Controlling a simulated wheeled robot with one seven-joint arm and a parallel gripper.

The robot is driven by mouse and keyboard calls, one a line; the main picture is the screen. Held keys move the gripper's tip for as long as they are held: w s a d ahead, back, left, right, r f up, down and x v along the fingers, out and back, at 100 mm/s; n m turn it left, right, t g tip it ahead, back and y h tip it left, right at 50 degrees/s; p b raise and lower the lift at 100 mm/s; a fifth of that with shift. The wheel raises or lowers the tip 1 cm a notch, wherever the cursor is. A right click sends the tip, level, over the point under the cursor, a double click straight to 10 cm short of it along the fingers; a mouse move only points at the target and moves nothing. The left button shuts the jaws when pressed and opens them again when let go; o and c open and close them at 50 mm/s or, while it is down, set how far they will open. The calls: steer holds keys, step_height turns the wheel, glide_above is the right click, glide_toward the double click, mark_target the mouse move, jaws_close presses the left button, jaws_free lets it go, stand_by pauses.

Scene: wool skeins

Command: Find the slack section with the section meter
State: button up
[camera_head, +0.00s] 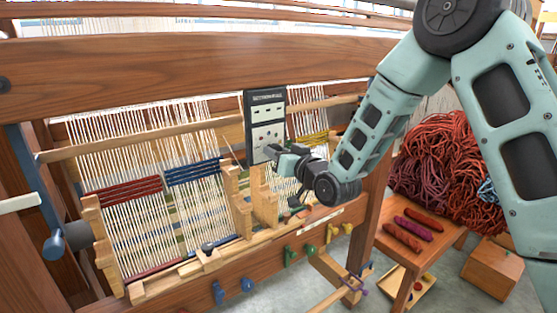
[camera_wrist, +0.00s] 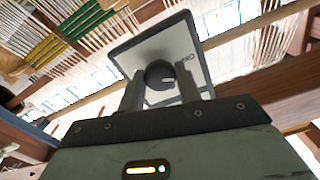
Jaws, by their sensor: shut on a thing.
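The section meter (camera_head: 265,122), a flat panel with a dark frame and pale face plates, stands near upright in front of the loom's warp in the head view. My gripper (camera_head: 278,153) is shut on it near its lower right edge. In the wrist view my gripper's fingers (camera_wrist: 160,88) close on either side of a round dark knob on the meter's pale side (camera_wrist: 158,42). The warp shows sections with a red band (camera_head: 122,197), a blue band (camera_head: 192,171) and a yellow band (camera_head: 314,139). The meter hides part of the warp. Which section is slack I cannot tell.
The wooden loom's thick top beam (camera_head: 190,65) runs above the meter. Wooden blocks (camera_head: 265,200) stand just below it. Green pegs (camera_head: 290,257) and blue pegs (camera_head: 218,292) line the front.

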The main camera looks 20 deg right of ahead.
steer(key=m+b, duration=0.3)
steer(key=m, duration=0.1)
steer(key=shift+m, duration=0.4)
stand_by(0.4)
steer(key=o, duration=1)
steer(key=shift+c, duration=0.2)
steer(key=shift+s, duration=0.1)
steer(key=b+v, duration=1.4)
steer(key=v, duration=0.3)
steer(key=shift+s, duration=0.1)
